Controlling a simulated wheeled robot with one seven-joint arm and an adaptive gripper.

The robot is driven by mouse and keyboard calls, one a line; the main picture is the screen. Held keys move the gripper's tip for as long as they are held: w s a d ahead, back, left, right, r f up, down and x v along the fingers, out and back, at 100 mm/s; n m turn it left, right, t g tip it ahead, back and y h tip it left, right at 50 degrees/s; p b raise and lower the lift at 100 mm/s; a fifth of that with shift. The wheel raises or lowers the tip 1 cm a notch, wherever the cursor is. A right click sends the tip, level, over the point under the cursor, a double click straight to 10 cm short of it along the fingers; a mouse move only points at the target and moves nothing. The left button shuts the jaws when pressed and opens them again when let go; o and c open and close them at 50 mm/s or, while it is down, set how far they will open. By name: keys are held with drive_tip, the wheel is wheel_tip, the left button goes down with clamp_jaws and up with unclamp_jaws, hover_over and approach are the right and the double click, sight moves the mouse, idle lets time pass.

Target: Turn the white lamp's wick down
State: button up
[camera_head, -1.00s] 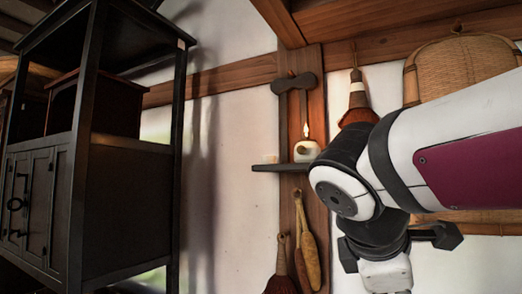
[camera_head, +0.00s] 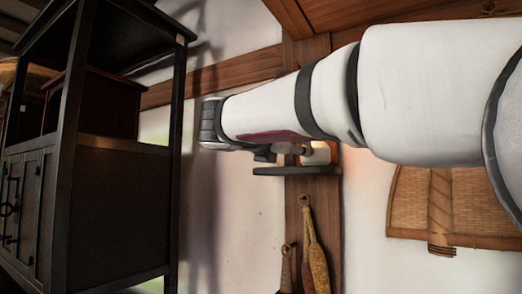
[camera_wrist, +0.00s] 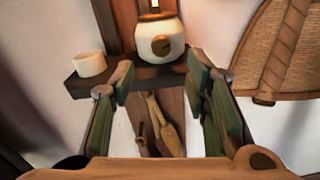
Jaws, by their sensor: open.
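The white lamp (camera_wrist: 158,36) is a round pot on a dark wall shelf (camera_wrist: 112,80), with a brown round knob (camera_wrist: 161,45) on its front. A bright piece at its mouth is cut off by the top edge of the wrist view. My gripper (camera_wrist: 160,84) is open and empty, its two green-sided fingers spread below and in front of the lamp, apart from the knob. In the head view my arm hides most of the lamp (camera_head: 318,154); my gripper (camera_head: 280,150) shows only partly beside it, above the shelf (camera_head: 296,171).
A small white cup (camera_wrist: 90,64) stands on the shelf left of the lamp. Tools (camera_wrist: 163,125) hang below the shelf. A woven basket tray (camera_head: 415,205) hangs at right. A tall dark cabinet (camera_head: 115,215) stands at left.

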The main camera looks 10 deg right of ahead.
drive_tip(key=x, duration=0.7)
drive_tip(key=shift+w+d, duration=0.2)
drive_tip(key=shift+d, duration=0.05)
clamp_jaws()
